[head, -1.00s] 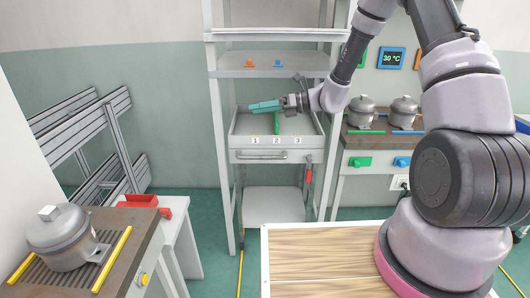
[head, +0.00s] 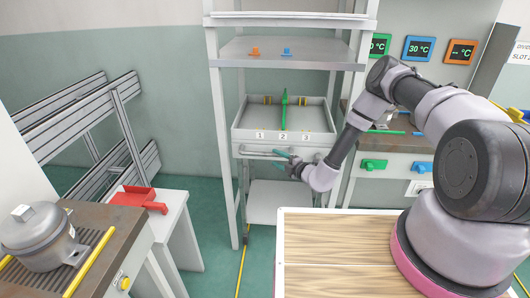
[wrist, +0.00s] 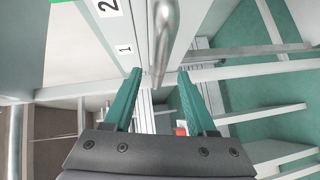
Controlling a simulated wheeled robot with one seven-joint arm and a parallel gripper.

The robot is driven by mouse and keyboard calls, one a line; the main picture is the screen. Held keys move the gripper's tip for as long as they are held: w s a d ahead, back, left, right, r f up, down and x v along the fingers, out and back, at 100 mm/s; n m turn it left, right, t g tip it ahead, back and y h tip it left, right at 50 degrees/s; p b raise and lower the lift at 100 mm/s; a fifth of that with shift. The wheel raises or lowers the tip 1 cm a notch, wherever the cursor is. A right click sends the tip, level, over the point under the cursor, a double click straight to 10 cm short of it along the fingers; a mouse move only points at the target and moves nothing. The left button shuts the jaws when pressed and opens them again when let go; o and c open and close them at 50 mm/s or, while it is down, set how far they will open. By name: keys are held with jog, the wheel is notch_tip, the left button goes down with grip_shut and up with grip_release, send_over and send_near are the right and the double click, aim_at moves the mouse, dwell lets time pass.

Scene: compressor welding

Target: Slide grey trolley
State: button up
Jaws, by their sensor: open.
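The grey trolley appears to be the tray-like drawer with slots 1, 2 and 3 (head: 296,137) in the grey rack. A green divider (head: 284,112) stands in it. A metal bar handle (head: 255,153) runs along its front and also shows in the wrist view (wrist: 163,35). My gripper (head: 274,159) is at the drawer's front, by the handle, with teal fingers apart. In the wrist view my gripper (wrist: 160,74) is open, and the handle appears between its fingertips. Whether it touches either finger cannot be told. My gripper and wrist partly hide the handle's right side.
A rack shelf (head: 330,52) with small orange and blue pieces is above the drawer; a lower shelf (head: 262,208) is below. A wooden-topped surface (head: 330,250) is in front.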

jog(key=x, duration=0.9)
jog(key=shift+s, duration=0.1)
grip_shut()
jog(key=shift+s, duration=0.1)
